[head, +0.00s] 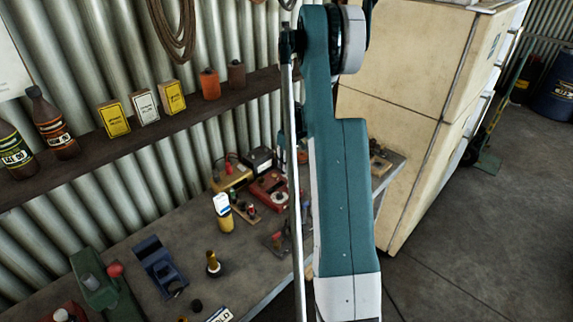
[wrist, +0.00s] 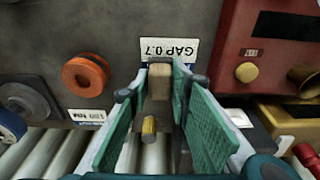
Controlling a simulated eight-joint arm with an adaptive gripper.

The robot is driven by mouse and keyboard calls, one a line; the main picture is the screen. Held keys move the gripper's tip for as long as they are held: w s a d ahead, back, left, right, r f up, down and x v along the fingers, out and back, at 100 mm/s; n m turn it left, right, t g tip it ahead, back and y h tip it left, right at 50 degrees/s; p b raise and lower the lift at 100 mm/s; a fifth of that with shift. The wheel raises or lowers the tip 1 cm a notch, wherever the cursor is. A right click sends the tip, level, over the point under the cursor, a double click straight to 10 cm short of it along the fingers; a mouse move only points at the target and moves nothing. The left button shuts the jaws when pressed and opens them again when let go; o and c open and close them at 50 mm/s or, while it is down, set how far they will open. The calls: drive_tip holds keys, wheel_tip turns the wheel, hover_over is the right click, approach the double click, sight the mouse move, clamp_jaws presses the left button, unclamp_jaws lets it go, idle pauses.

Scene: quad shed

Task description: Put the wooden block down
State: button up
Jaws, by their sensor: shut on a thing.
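In the wrist view my gripper (wrist: 165,76) has two green-padded fingers that come close together at the tips. They are shut on a small brown wooden block (wrist: 159,84), held between the tips. A short yellow-brown cylinder (wrist: 149,128) shows between the fingers, below the block in the picture. I cannot tell whether the block touches the surface behind it. In the head view my teal arm hides the block and most of the gripper, over the grey workbench (head: 130,245).
In the wrist view a "GAP 0.7" label (wrist: 170,49), an orange ring (wrist: 86,75) and a red device (wrist: 275,40) surround the gripper. A cream cabinet (head: 415,100) stands right.

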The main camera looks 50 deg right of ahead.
drive_tip(key=shift+f, duration=0.2)
drive_tip(key=o, duration=0.9)
drive_tip(key=shift+r, duration=0.2)
drive_tip(key=shift+s+r, duration=0.3)
drive_tip(key=shift+r, duration=1.65)
drive_tip(key=shift+s+r, duration=0.3)
drive_tip(key=shift+r, duration=1.7)
drive_tip(key=shift+s+r, duration=0.3)
drive_tip(key=shift+r, duration=1.65)
